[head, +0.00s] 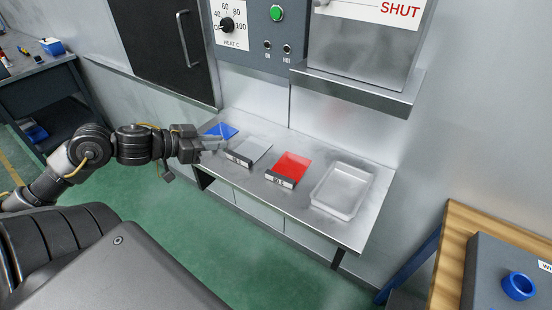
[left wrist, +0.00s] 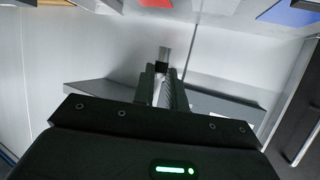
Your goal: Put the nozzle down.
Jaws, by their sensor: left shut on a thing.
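My left gripper (head: 212,143) reaches in from the left over the left end of the metal shelf (head: 325,220), beside the blue pad (head: 221,130). In the left wrist view its fingers (left wrist: 162,72) are shut on the nozzle (left wrist: 164,54), a small grey metal piece with a dark part at the fingertips. The nozzle is too small to make out clearly in the head view. I cannot tell its height above the shelf. A pale grey pad (head: 254,151) and a red pad (head: 293,166) lie to the right of the blue one. My right gripper is not in view.
A clear shallow tray (head: 342,190) sits at the shelf's right end. Above hang a control panel with a dial (head: 227,24) and a ledge (head: 355,88) under a hatch marked SHUT. A wooden bench (head: 450,235) stands at the right, a dark bench (head: 38,78) far left.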

